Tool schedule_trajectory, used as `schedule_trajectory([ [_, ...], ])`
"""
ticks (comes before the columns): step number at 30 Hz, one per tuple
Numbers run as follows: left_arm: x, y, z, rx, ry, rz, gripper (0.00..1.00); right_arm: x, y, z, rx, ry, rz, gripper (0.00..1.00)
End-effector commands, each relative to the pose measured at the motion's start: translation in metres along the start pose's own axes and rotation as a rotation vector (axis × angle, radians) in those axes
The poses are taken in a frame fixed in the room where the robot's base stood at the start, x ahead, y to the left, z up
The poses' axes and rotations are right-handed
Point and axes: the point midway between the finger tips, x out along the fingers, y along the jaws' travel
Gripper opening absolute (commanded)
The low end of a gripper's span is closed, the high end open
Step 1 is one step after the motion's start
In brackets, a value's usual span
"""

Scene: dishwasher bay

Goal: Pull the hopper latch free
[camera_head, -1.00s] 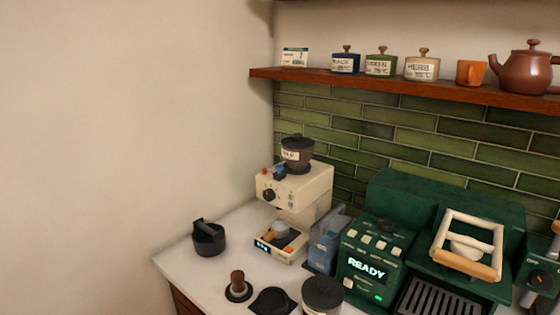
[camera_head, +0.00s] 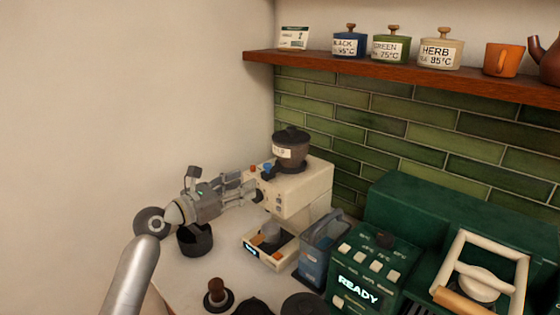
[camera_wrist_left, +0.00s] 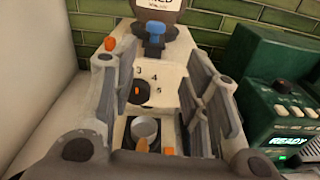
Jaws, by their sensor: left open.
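The cream grinder (camera_head: 305,195) stands on the counter with a dark hopper (camera_head: 290,148) on top. A blue latch-like part (camera_head: 267,166) sits at the hopper's base; it also shows in the left wrist view (camera_wrist_left: 155,30), upright below the hopper's label. My left gripper (camera_head: 250,187) is open at the grinder's front, a little below the blue part. In the left wrist view, its fingers (camera_wrist_left: 150,75) stand apart, with the numbered dial (camera_wrist_left: 137,92) showing between them and the blue part beyond. I see nothing held. My right gripper is not in view.
An orange-red knob (camera_wrist_left: 110,43) is left of the blue part. A blue-grey container (camera_head: 320,250) and the green machine reading READY (camera_head: 375,270) stand to the right. A black container (camera_head: 196,242) is below my left arm. A shelf (camera_head: 400,80) holds tins above.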

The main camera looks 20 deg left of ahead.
Motion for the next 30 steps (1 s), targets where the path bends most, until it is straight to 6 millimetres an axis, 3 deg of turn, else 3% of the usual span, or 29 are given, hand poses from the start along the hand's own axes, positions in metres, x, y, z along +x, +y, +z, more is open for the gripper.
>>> schedule_trajectory([
  [5,0.007,0.010,0.015,-0.078,-0.036,0.009,0.42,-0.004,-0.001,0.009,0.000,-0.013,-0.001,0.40],
  [13,0.055,0.010,0.018,-0.077,-0.035,0.008,0.42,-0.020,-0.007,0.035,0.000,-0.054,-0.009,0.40],
  [21,0.095,0.010,0.017,-0.075,-0.034,0.008,0.42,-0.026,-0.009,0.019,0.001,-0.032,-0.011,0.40],
  [30,0.108,0.010,0.015,-0.071,-0.032,0.009,0.42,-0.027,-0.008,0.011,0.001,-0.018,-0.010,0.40],
])
